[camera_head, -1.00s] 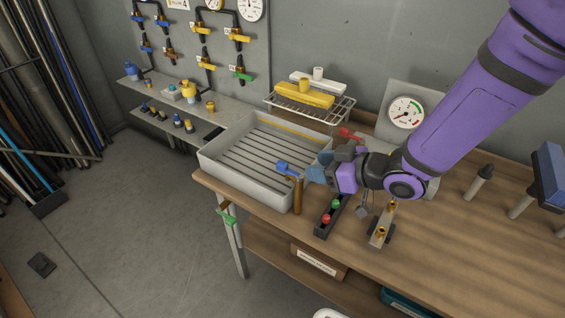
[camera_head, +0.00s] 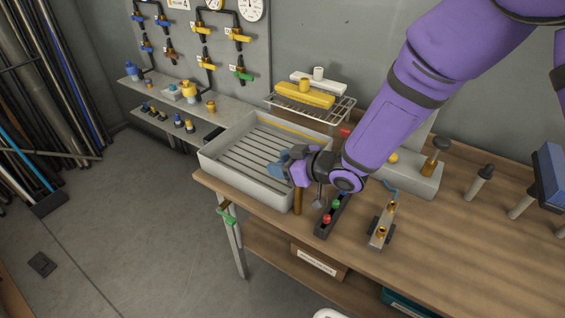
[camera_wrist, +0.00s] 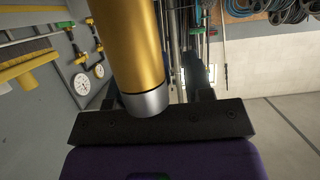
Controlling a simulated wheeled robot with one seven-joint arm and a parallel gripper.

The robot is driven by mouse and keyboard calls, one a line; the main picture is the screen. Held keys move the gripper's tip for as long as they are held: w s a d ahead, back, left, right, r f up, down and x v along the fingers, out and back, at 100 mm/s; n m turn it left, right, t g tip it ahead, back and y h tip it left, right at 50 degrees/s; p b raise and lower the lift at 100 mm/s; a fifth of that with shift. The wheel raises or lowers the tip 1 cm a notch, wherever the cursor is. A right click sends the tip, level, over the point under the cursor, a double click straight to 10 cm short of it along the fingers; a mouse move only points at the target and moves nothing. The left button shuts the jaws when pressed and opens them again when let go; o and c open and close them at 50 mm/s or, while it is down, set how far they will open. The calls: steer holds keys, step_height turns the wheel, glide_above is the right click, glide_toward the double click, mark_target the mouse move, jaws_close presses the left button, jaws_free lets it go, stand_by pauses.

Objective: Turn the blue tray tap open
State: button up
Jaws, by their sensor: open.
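The grey ribbed tray (camera_head: 235,180) sits at the left end of the wooden bench. The tap's brass post (camera_head: 297,203) stands at the tray's right front corner. My gripper (camera_head: 279,168) is at the top of this post, over the tray's right side, with its jaws open. In the wrist view a brass cylinder (camera_wrist: 130,45) with a silver end fills the space in front of the jaws. I cannot tell whether the fingers touch the handle.
A dark box with red and green buttons (camera_head: 326,221) and a small brass-fitted block (camera_head: 382,228) are right of the post. A wire rack (camera_head: 340,108) with a yellow piece stands behind. A gauge box (camera_head: 415,180) is partly behind my arm.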

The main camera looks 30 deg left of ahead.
jaws_close()
steer(key=s+n+g, duration=0.1)
steer(key=n+g, duration=0.1)
steer(key=g, duration=0.1)
steer(key=s+n+g+h, duration=0.1)
steer(key=n+g, duration=0.1)
steer(key=n, duration=0.1)
steer(key=s+n+g+h, duration=0.1)
steer(key=n+g, duration=0.1)
steer(key=g, duration=0.1)
steer(key=shift+d+n+g, duration=0.3)
steer(key=shift+d, duration=0.05)
steer(key=shift+s+d+n+g+h, duration=0.4)
steer(key=shift+n+g+h, duration=0.45)
steer(key=shift+n+h, duration=0.25)
steer(key=shift+s+d+n+g+h, duration=0.25)
steer(key=shift+d+n+g+h, duration=0.15)
steer(key=shift+n+g+h, duration=0.6)
steer(key=shift+s+d+n+g+h, duration=0.4)
steer(key=shift+n+g+h, duration=0.25)
steer(key=shift+n+h, duration=0.6)
steer(key=shift+n, duration=0.25)
